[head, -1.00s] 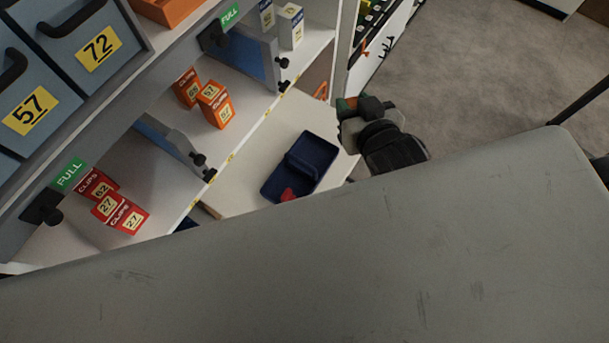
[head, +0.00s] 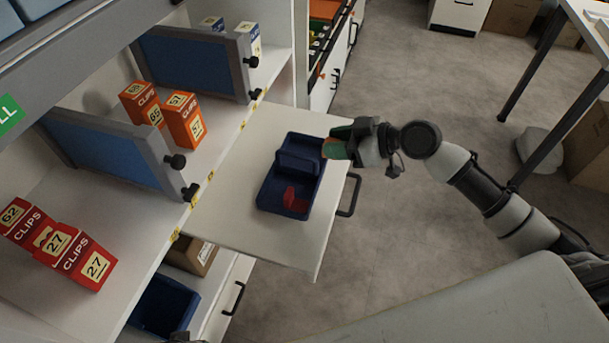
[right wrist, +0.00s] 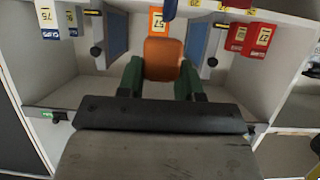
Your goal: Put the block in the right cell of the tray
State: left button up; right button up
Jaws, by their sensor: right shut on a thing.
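A dark blue tray (head: 263,196) with a raised divider (head: 297,163) lies on a white pull-out board. A red piece (head: 293,199) lies in its nearer cell. The farther cell shows only partly behind the divider, and I see nothing in it. My right gripper (head: 338,147) is beside the tray's far right edge. Its green fingers are shut on an orange block, which shows clearly between them in the right wrist view (right wrist: 163,60). The block appears held above the board; the exact height is unclear. My left gripper is not in view.
Orange clip boxes (head: 184,119) and red clip boxes (head: 85,263) stand on the shelf at left, between blue dividers (head: 105,150). A blue bin (head: 163,305) sits below the shelf. The board's front part (head: 290,240) is clear. Open floor lies at right.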

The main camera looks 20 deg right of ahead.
jog(key=w+d+r+b, duration=0.1)
jog(key=w+d+b, duration=0.25)
jog(key=d, duration=0.35)
jog(key=b, duration=0.1)
send_over(308, 147)
jog(key=s+a, duration=0.1)
jog(key=s, duration=0.2)
jog(key=f, duration=0.6)
jog(key=shift+s+f, duration=0.2)
jog(key=shift+f+b, duration=0.45)
jog(key=shift+f, duration=1.55)
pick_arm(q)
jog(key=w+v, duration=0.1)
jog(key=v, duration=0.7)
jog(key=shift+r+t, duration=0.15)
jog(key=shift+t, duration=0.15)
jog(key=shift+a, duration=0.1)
pick_arm(e)
jog(key=o, duration=0.9)
